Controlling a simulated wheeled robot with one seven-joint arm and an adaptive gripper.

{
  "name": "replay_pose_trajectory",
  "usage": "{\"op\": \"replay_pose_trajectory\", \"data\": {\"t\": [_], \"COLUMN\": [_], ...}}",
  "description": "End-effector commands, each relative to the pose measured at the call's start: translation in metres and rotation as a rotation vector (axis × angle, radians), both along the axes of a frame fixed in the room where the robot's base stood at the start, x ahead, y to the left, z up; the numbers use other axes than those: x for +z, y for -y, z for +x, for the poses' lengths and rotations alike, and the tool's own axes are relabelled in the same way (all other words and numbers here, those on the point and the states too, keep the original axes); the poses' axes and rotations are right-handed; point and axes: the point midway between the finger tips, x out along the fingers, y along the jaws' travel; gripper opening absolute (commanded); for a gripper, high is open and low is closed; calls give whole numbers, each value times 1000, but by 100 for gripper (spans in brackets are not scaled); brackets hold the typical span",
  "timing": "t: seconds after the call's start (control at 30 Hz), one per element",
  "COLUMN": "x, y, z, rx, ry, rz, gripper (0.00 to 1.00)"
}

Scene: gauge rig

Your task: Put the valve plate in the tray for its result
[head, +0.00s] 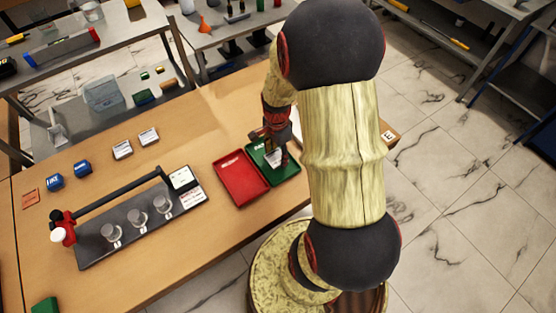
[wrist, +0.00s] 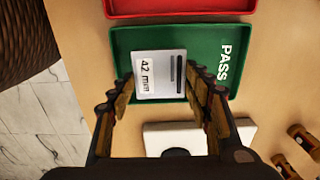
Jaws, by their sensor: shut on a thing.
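The valve plate (wrist: 158,88) is a pale square with two dark bars and print that reads like "4.2 mm". My gripper (wrist: 160,80) is shut on it, one finger at each side edge. In the wrist view the plate lies within the outline of the green tray (wrist: 208,40), marked PASS. I cannot tell whether it touches the tray floor. In the head view my gripper (head: 276,140) is over the green tray (head: 286,171), and my arm hides part of that area. The red tray (head: 240,190) is beside it on the left, empty; its edge shows in the wrist view (wrist: 180,6).
A black rig (head: 95,250) with several clear cups and a long lever stands left on the wooden table. White blocks (head: 122,149) and blue blocks (head: 82,168) lie behind it. A white object (wrist: 200,137) and brown cylinders (wrist: 303,138) are near my gripper.

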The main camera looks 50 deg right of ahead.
Motion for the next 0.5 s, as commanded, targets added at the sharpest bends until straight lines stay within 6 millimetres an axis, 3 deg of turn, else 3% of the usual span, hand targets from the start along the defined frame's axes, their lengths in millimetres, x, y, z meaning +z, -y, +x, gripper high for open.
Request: {"op": "replay_pose_trajectory", "data": {"t": [0.23,0.5], "x": [-35,-35], "y": [4,4], "z": [0,0], "rx": [0,0], "ry": [-1,1], "rz": [0,0], "gripper": [20,20]}}
